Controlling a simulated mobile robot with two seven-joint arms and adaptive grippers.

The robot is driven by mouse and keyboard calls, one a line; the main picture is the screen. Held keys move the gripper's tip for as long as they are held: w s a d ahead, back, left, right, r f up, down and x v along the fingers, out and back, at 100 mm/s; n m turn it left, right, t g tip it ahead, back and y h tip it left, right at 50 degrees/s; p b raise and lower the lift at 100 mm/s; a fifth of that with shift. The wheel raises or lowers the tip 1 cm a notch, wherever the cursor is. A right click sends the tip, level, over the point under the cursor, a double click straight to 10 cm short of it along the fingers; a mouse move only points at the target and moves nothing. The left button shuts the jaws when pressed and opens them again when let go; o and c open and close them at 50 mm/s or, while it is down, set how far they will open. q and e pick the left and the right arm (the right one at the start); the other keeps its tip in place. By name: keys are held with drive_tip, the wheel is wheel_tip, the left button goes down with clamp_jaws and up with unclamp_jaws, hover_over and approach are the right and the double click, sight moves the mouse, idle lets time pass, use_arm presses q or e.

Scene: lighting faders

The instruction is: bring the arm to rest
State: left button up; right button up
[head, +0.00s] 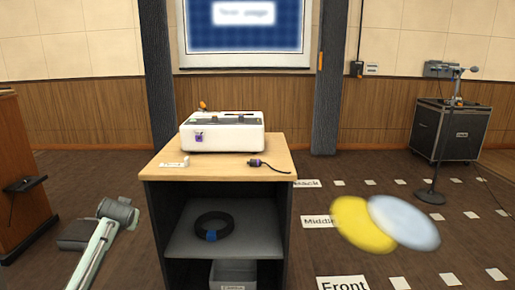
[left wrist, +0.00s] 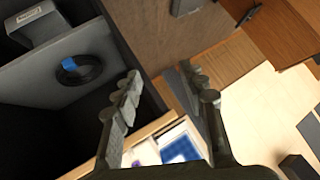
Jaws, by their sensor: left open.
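My left gripper (left wrist: 163,84) shows in the left wrist view with its two grey fingers spread apart and nothing held between them. A grey, jointed arm part (head: 103,238), which looks like mine, shows at the lower left of the head view, left of the cart and apart from it in the picture. The gripper's fingers cannot be made out there. The white console (head: 222,138) sits on the wooden cart top (head: 225,165), with a purple mark on its front. My right gripper shows in neither view.
The dark cart holds a black cable coil (head: 212,226) on its shelf and a grey bin (head: 233,273) below. A black plug with cable (head: 268,165) lies on top. A wooden lectern (head: 22,195) stands left. Yellow and pale blue light spots and floor labels are at right.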

use_arm(q)
drive_tip(key=s+a+f+g, duration=0.1)
drive_tip(key=a+f+g, duration=0.1)
drive_tip(key=a+f, duration=0.35)
drive_tip(key=w+d+r+m+t+h, duration=0.1)
drive_tip(key=w+d+r+t, duration=0.2)
drive_tip(key=w+r+t, duration=0.15)
drive_tip(key=s+d+f+m+g+h, duration=0.15)
drive_tip(key=s+d+f, duration=0.25)
drive_tip(key=s+f, duration=0.7)
drive_tip(key=s+d+f+g, duration=0.3)
drive_tip(key=s+f, duration=0.4)
drive_tip(key=f, duration=0.7)
drive_tip(key=s+d+f+g, duration=0.1)
drive_tip(key=s+f, duration=0.4)
drive_tip(key=s, duration=0.5)
drive_tip(key=s+d+f+g+h, duration=0.1)
drive_tip(key=s+d+f+g, duration=0.1)
drive_tip(key=s+f, duration=0.4)
drive_tip(key=s+d+f+g, duration=0.1)
drive_tip(key=s+d+f, duration=0.2)
drive_tip(key=s, duration=1.2)
wheel_tip(320, 180, down, 2)
drive_tip(key=shift+d+f+g+h, duration=0.2)
drive_tip(key=shift+d+g+h, duration=0.05)
drive_tip(key=shift+g+h, duration=0.15)
drive_tip(key=shift+s, duration=0.1)
